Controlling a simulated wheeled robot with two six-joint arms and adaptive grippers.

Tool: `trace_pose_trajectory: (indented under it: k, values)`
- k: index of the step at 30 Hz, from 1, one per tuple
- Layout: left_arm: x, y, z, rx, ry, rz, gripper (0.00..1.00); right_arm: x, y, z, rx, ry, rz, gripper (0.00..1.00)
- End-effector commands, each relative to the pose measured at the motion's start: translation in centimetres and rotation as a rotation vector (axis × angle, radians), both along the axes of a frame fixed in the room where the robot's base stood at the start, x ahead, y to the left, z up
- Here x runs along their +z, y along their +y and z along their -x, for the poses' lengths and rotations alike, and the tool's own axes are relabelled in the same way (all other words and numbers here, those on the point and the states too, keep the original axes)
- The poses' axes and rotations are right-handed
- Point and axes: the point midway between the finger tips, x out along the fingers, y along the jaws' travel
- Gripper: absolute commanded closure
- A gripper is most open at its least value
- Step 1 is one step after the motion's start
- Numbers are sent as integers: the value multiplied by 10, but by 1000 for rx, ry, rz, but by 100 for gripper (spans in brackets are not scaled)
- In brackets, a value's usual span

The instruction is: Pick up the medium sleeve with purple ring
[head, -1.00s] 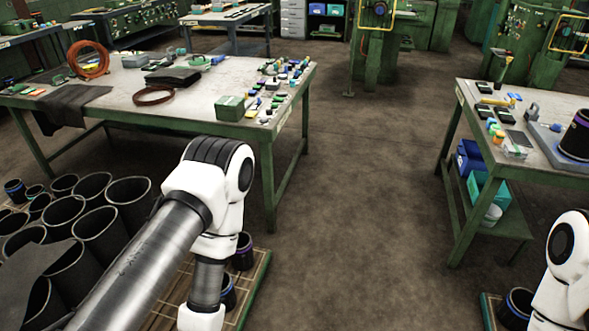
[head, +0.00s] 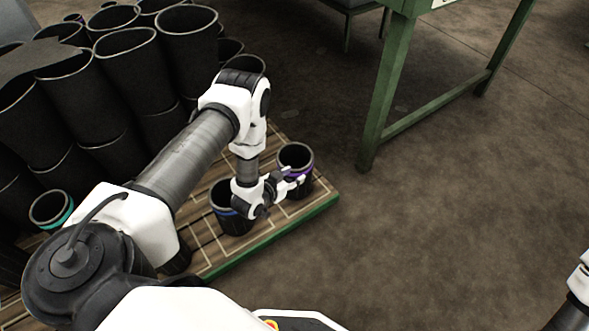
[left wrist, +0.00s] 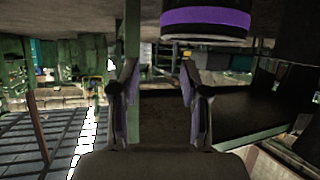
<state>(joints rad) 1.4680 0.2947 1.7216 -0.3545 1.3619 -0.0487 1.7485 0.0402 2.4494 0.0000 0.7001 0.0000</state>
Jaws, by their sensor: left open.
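The black sleeve with the purple ring (head: 297,158) stands upright near the right corner of a wooden pallet in the head view. In the left wrist view its purple band (left wrist: 205,20) fills the top, beyond and above the fingers. My left gripper (head: 293,183) is beside the near left side of this sleeve. In the left wrist view my left gripper (left wrist: 158,85) shows two spread fingers with nothing between them. Whether a finger touches the sleeve I cannot tell. My right gripper is out of view.
A blue-ringed sleeve (head: 228,215) stands close to my left wrist. A teal-ringed sleeve (head: 52,208) is at the left. Many large black sleeves (head: 128,55) crowd the pallet (head: 265,236) behind.

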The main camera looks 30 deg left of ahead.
Motion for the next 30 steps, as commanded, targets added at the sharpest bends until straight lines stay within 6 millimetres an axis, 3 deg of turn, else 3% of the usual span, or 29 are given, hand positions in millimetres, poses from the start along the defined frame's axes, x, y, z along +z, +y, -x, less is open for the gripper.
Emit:
trace_pose_trajectory:
  k: [1, 10, 15, 19, 25, 26, 29, 30]
  values:
    - [-20, 5, -5, -2, -29, -5, 54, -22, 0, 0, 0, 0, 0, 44]
    - [-31, 6, -38, -7, -66, -11, 54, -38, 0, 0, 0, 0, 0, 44]
    - [-47, 5, -65, -9, -66, -11, 54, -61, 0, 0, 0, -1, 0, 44]
    - [-49, 4, -80, -7, -64, -9, 54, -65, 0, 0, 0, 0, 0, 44]
    - [-48, 4, -81, -6, -61, -9, 54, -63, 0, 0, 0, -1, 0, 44]
    - [-48, 4, -81, -6, -61, -9, 61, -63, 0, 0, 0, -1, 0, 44]
    - [-48, 4, -81, -6, -61, -9, 97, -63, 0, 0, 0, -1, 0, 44]
    - [-48, 4, -81, -6, -61, -9, 100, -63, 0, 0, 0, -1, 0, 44]
